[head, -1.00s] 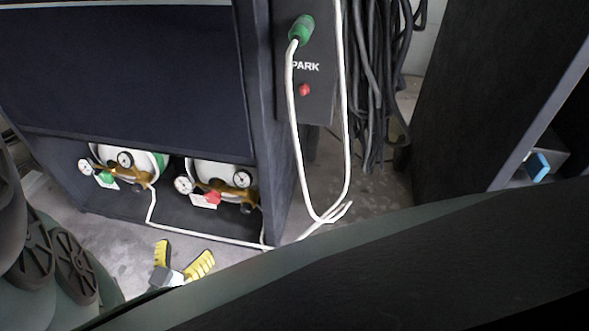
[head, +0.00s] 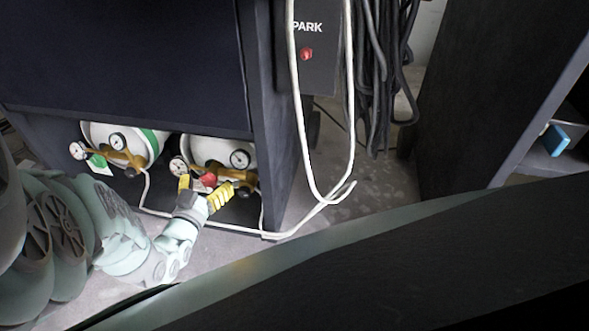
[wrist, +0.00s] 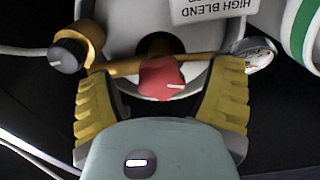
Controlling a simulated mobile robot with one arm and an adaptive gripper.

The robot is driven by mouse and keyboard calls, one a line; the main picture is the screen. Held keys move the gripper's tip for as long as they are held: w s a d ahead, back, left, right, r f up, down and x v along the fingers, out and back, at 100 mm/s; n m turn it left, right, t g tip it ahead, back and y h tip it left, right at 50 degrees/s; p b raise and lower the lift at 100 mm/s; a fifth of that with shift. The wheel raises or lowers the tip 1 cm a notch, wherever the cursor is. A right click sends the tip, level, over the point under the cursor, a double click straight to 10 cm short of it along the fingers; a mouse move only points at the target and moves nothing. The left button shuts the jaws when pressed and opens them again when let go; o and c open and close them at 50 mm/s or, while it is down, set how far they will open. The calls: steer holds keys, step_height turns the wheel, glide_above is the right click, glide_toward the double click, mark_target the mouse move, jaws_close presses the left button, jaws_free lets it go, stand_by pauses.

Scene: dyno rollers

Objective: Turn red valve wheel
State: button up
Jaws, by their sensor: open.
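The red valve wheel (head: 208,180) sits on the brass regulator of the right white cylinder (head: 213,151), low in the dark cabinet. In the wrist view the red wheel (wrist: 161,78) has a white mark and lies centred beyond and between my yellow fingers. My gripper (head: 204,190) is open in front of the regulator; in the wrist view (wrist: 162,110) its fingers stand apart on either side of the wheel, with no clear contact. The grey palm hides the lower part of the space between the fingers.
Gauges (head: 240,158) and a black knob (wrist: 68,56) flank the red wheel. A white hose (head: 290,233) runs along the cabinet's floor edge. Black cables (head: 378,80) hang at right.

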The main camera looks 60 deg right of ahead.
steer(key=shift+w+d, duration=0.1)
steer(key=shift+d, duration=0.3)
steer(key=shift+o, duration=0.3)
steer(key=shift+a, duration=0.1)
steer(key=c, duration=1.2)
steer(key=shift+c, duration=0.3)
